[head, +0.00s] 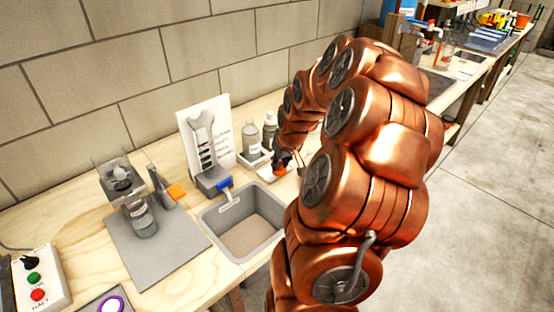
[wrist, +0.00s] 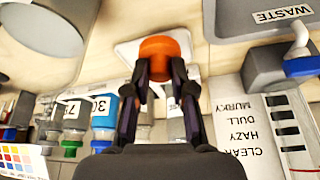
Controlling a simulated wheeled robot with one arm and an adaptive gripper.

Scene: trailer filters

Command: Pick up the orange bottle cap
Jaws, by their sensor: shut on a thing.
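The orange bottle cap (wrist: 165,57) is between the two fingertips of my gripper (wrist: 160,75) in the wrist view, and the fingers are shut on its sides. A white pad (wrist: 127,50) shows behind the cap. In the head view the orange cap (head: 279,171) is small, below my gripper (head: 290,160) at the right part of the bench. I cannot tell whether the cap touches the pad or is just above it.
A grey sink (head: 208,220) labelled waste is left of my gripper. A white chart (head: 222,122) stands behind it. Grey bottles (head: 251,138) stand close behind my gripper. A jar (head: 141,220) sits on a grey mat (head: 185,250) at the left.

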